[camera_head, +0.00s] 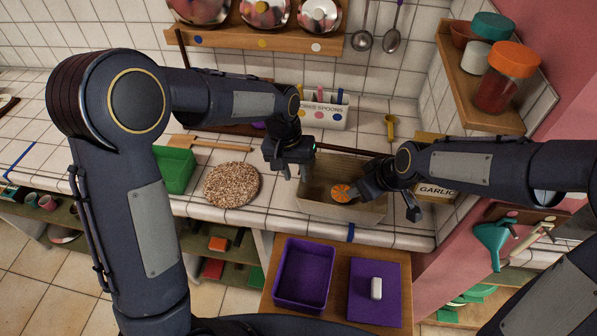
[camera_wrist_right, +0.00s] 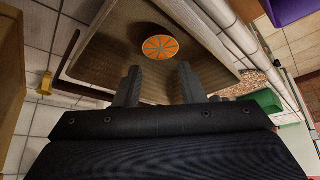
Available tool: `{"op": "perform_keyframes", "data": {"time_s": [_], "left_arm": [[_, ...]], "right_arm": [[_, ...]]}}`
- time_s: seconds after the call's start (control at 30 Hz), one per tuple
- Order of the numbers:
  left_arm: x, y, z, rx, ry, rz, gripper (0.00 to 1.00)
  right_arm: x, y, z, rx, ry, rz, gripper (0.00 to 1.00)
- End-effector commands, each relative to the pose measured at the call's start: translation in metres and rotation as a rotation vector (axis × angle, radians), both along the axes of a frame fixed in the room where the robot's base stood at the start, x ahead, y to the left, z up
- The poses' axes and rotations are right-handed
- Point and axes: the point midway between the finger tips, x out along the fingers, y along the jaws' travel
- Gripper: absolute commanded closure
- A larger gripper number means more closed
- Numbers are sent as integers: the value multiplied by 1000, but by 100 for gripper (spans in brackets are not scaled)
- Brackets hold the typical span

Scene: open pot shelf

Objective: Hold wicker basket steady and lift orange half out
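The wicker basket (camera_head: 318,208) is a tan, open rectangular box on the tiled counter; its inside also fills the upper part of the right wrist view (camera_wrist_right: 110,40). The orange half (camera_head: 340,193) lies cut face up inside it, and shows whole in the right wrist view (camera_wrist_right: 164,48). My left gripper (camera_head: 295,174) points down at the basket's left rim with its fingers apart; I cannot tell whether it touches the wall. My right gripper (camera_wrist_right: 158,78) is open, its two fingers apart and empty, with the orange half just beyond the tips. The right forearm hides the basket's right part.
A round cork-like mat (camera_head: 231,185) and a green tray (camera_head: 176,169) lie left of the basket. A white spoon holder (camera_head: 325,112) stands behind. A garlic box (camera_head: 436,190) is to the right. A purple bin (camera_head: 303,275) and a purple board (camera_head: 362,303) are in front, lower down.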

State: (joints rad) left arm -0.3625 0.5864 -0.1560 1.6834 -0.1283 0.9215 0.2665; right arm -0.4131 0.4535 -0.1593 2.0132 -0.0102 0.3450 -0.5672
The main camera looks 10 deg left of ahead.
Motion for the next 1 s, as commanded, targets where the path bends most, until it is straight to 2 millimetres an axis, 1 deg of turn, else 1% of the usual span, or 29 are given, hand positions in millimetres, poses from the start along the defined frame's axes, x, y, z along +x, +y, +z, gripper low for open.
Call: {"op": "perform_keyframes", "data": {"time_s": [0.1, 0.27, 0.5, 0.6, 0.8, 1.0], "left_arm": [[5, -7, -10, 16, 10, -10, 71], [5, -10, -27, 20, 15, -11, 71], [4, -15, -63, 20, 15, -11, 71], [4, -17, -76, 20, 14, -11, 71], [5, -18, -87, 18, 11, -10, 71], [5, -18, -88, 18, 10, -11, 71]], "right_arm": [[0, 0, 0, 0, 0, 0, 64], [0, 0, 0, 0, 0, 0, 64], [0, 0, 0, 0, 0, 0, 64], [0, 0, 0, 0, 0, 0, 64], [0, 0, 0, 0, 0, 0, 64], [0, 0, 0, 0, 0, 0, 64]]}}
